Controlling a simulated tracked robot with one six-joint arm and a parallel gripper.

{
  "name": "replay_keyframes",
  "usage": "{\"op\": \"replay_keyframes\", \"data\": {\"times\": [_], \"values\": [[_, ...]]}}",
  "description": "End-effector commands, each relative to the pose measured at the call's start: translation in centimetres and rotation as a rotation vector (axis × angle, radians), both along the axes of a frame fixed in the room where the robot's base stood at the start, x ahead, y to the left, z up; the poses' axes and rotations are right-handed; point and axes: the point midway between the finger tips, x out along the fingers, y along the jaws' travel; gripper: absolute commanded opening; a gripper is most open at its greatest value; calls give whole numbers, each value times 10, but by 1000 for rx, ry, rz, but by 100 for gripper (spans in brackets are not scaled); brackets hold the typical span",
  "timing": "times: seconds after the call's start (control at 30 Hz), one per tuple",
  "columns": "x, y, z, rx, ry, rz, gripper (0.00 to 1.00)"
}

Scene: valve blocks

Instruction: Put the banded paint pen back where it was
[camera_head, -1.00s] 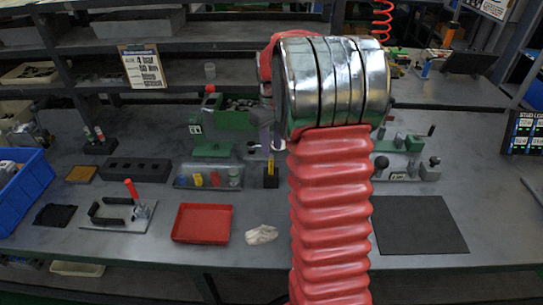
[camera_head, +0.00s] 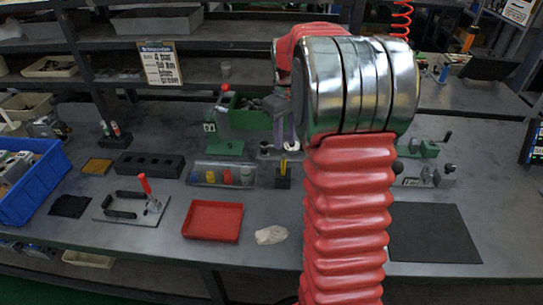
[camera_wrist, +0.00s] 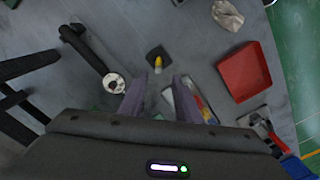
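A yellow pen-like piece stands upright in a small black square holder (camera_head: 283,182) at the middle of the bench. In the wrist view the yellow piece (camera_wrist: 158,64) shows just beyond my fingertips, between their lines. It is too small to tell whether it is banded. My gripper (camera_wrist: 160,80) is open, with two purple fingers apart and nothing between them. In the head view a purple finger (camera_head: 282,130) shows above and behind the holder; my red arm hides part of it. Two more pen-like pieces (camera_head: 116,129) stand in a black block (camera_head: 115,141) at the back left.
A clear tray with coloured pieces (camera_head: 227,175) is left of the holder. A red tray (camera_head: 212,220) and crumpled cloth (camera_head: 271,235) lie in front. A dark rod with a white ring (camera_wrist: 112,82) is close to my left finger. A black mat (camera_head: 435,235) lies right.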

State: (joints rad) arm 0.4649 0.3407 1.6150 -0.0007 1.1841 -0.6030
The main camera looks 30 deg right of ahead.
Motion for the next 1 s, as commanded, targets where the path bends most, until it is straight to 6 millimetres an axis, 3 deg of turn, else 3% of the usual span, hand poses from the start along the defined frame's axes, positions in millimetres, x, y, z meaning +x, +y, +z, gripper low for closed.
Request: {"op": "replay_keyframes", "data": {"times": [0.17, 0.47, 1.0], "values": [[-6, 18, 15, -11, -24, -4, 30], [-30, 70, 48, -36, -98, -25, 30], [-93, 154, 85, -47, -239, -64, 30]]}}
